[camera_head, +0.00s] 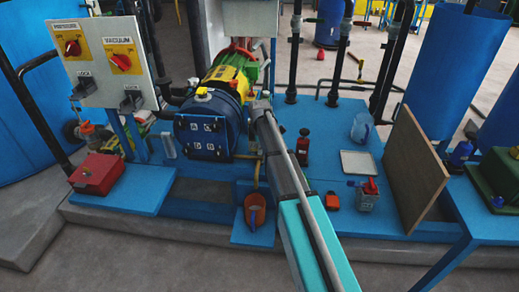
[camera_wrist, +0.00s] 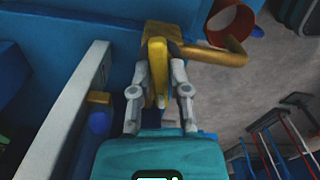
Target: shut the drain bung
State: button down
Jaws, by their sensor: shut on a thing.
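In the wrist view, a yellow lever-like handle (camera_wrist: 158,85) stands between the two grey fingers of my gripper (camera_wrist: 158,66), which is shut on it. This handle appears to be the drain bung. A curved brass-yellow pipe (camera_wrist: 222,54) runs from beside the handle to the right, near an orange cup (camera_wrist: 232,20). In the head view, the pipe (camera_head: 256,178) shows just left of my arm, above the orange cup (camera_head: 255,209). My arm hides the fingers and the handle there. I cannot tell whether the drain is open or shut.
A switch panel (camera_head: 104,62) stands at the left, above a red box (camera_head: 97,174). Right of my arm are a dark red bottle (camera_head: 302,147), a white tray (camera_head: 358,163) and a leaning brown board (camera_head: 414,170).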

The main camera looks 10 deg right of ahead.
jog(key=shift+m, duration=1.4)
jog(key=c, duration=0.6)
grip_release()
jog(key=shift+n, duration=0.4)
